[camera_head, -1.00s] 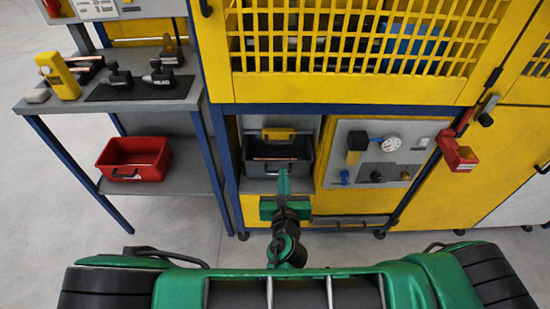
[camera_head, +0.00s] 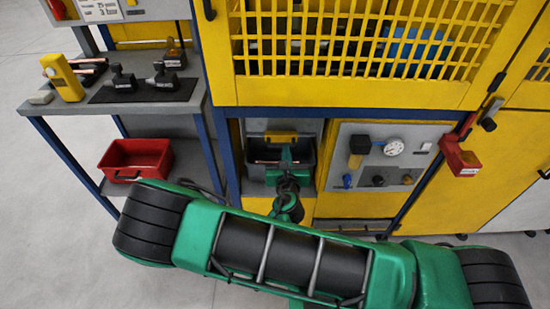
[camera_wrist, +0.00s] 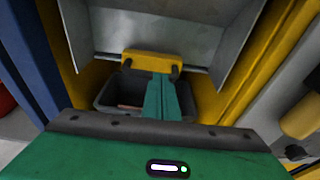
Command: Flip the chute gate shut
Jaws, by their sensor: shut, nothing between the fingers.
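The chute gate is a yellow flap (camera_wrist: 150,63) with dark hinges, at the lower end of the grey metal chute (camera_wrist: 165,30). It also shows in the head view (camera_head: 281,138). Below it stands a dark grey bin (camera_wrist: 110,95) with copper-coloured pieces inside. My gripper (camera_wrist: 163,84) is shut and empty. Its green fingers reach over the bin, with the tips just below or at the flap's lower edge. I cannot tell whether they touch it. The fingers hide part of the bin.
A yellow post (camera_wrist: 240,70) and a blue post (camera_wrist: 38,60) flank the chute opening. A gauge panel (camera_head: 385,155) lies to the right. A side bench (camera_head: 190,95) with tools and a red bin (camera_head: 135,157) stand left.

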